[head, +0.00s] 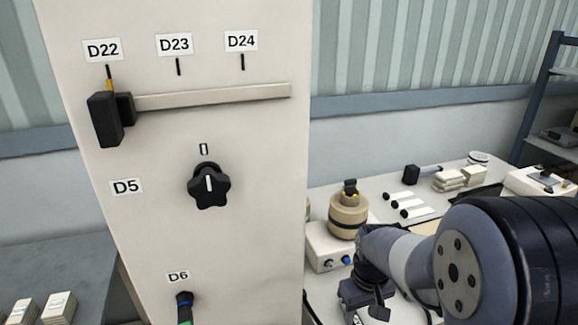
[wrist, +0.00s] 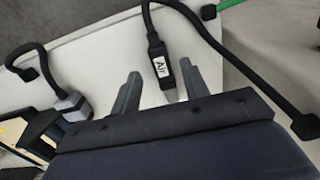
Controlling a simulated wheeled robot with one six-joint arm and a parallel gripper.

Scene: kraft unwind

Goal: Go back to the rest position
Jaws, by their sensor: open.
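My gripper (wrist: 158,69) is open in the wrist view, its two grey fingers apart. A black connector labelled "AIR" (wrist: 161,67) on a black hose shows between and beyond the fingers. I cannot tell from this view how far it is from them. In the head view my arm comes in from the right, and my gripper (head: 366,298) is low, in front of the white table and right of the panel. Its fingers are hard to make out there.
A tan cylinder (head: 348,216) stands on a white box (head: 328,250). Black hoses (wrist: 215,42) curve near the gripper.

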